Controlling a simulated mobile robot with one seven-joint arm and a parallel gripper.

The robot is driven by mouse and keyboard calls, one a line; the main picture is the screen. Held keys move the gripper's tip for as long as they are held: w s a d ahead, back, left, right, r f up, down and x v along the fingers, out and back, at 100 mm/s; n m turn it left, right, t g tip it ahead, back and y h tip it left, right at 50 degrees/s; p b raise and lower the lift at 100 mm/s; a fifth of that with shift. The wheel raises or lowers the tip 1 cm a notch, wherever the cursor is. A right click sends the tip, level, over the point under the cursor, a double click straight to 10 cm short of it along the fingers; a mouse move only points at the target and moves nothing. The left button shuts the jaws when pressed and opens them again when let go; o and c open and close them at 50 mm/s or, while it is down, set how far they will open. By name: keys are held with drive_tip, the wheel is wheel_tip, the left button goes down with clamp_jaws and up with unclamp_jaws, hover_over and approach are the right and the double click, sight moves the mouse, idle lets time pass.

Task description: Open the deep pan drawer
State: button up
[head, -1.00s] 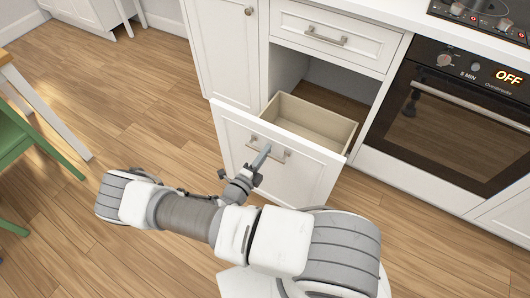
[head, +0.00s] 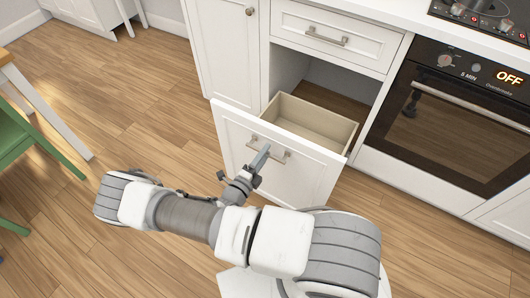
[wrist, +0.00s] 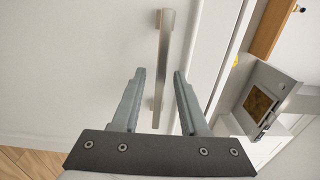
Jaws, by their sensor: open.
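The deep pan drawer (head: 240,154) is pulled well out of the lower cabinet, and its pale wooden box (head: 312,122) shows empty from above. Its metal bar handle (head: 283,155) is on the white front. My gripper (head: 264,152) is at the handle in the head view. In the wrist view my gripper (wrist: 159,75) is open, with its two fingers apart. The handle (wrist: 163,60) runs lengthwise in that picture, between and beyond the fingertips. I see a gap between the handle and each finger; contact cannot be made out.
A shallow closed drawer (head: 335,38) is above the open one. An oven (head: 450,120) stands to the right under the hob (head: 485,15). A green chair (head: 30,150) and a table (head: 40,110) are at the left. The wooden floor between is clear.

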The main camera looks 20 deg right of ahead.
drive_tip(key=p+v, duration=0.1)
drive_tip(key=v, duration=1.6)
drive_tip(key=d+r+m+g+y, duration=0.25)
drive_tip(key=r+m+g, duration=0.35)
drive_tip(key=r+m, duration=0.7)
drive_tip(key=d+r+m+g+y, duration=0.1)
drive_tip(key=r+m+g+y, duration=0.4)
drive_tip(key=r+m, duration=0.8)
drive_tip(key=s+d+r+m+t+y, duration=0.2)
drive_tip(key=s+r+m+t+y, duration=0.15)
drive_tip(key=r+m, duration=0.55)
drive_tip(key=s+d+r+m+t+y, duration=0.2)
drive_tip(key=s+r+m+y, duration=0.15)
drive_tip(key=r+m, duration=0.55)
wheel_tip(320, 180, up, 15)
drive_tip(key=p, duration=1.6)
drive_tip(key=shift+s+d+r, duration=0.15)
drive_tip(key=shift+s+r, duration=0.05)
drive_tip(key=shift+s, duration=0.2)
